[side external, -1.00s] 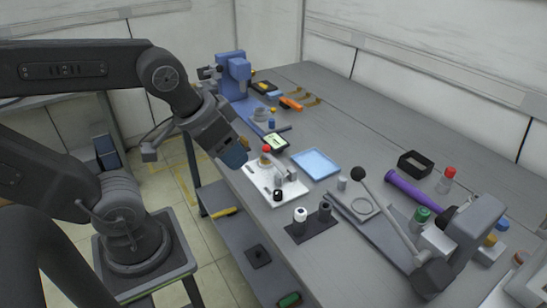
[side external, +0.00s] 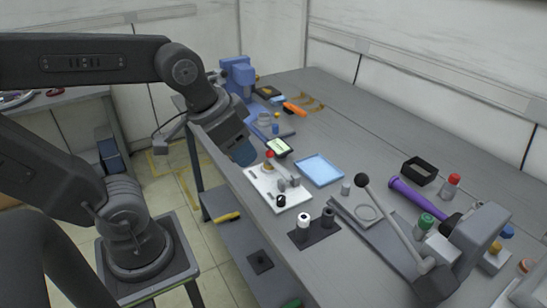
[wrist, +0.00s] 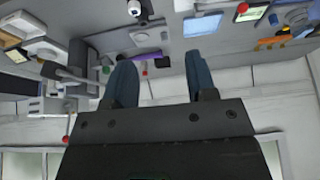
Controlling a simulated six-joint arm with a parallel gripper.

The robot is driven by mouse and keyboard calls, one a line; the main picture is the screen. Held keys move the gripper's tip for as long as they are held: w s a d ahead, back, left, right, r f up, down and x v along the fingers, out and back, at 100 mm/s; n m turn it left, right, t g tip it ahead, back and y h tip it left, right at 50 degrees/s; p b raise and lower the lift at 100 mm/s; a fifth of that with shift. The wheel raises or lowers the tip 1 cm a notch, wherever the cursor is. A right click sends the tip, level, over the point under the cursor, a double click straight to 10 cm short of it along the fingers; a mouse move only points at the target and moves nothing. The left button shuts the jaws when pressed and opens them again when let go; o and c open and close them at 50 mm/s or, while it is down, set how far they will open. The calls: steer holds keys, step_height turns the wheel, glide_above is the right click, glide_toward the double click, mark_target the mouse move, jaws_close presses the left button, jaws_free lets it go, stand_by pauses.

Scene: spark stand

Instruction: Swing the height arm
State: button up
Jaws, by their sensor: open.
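A white stand plate (side external: 262,192) lies at the bench's near edge in the side view. A small lever with a red ball (side external: 269,154) rises from it. Further right, a long grey lever (side external: 392,215) with a black ball (side external: 361,180) slopes up from a grey bench device (side external: 470,240). I cannot tell for certain which lever is the height arm. My gripper (side external: 243,155) is above and left of the white plate, apart from it and beyond the bench edge in the picture. In the wrist view its blue fingers (wrist: 160,75) are spread with nothing between them.
A blue tray (side external: 319,170) and a small screen (side external: 279,147) lie behind the plate. A dark holder (side external: 314,234) with a white cylinder (side external: 303,220) stands in front. A purple tube (side external: 412,195) and black box (side external: 418,170) are right.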

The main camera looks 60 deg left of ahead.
steer(key=w+a+g, duration=0.3)
steer(key=w+a, duration=0.5)
steer(key=w, duration=0.2)
steer(key=m+g+h, duration=0.2)
steer(key=g, duration=0.1)
glide_toward(278, 166)
steer(key=a+r, duration=0.5)
steer(key=r, duration=0.1)
steer(key=f, duration=0.4)
steer(key=d+f, duration=0.1)
steer(key=f, duration=0.3)
steer(key=d+f, duration=0.1)
steer(key=f, duration=0.3)
steer(key=shift+s+f, duration=0.35)
steer(key=shift+f, duration=0.05)
steer(key=shift+c, duration=0.2)
jaws_close()
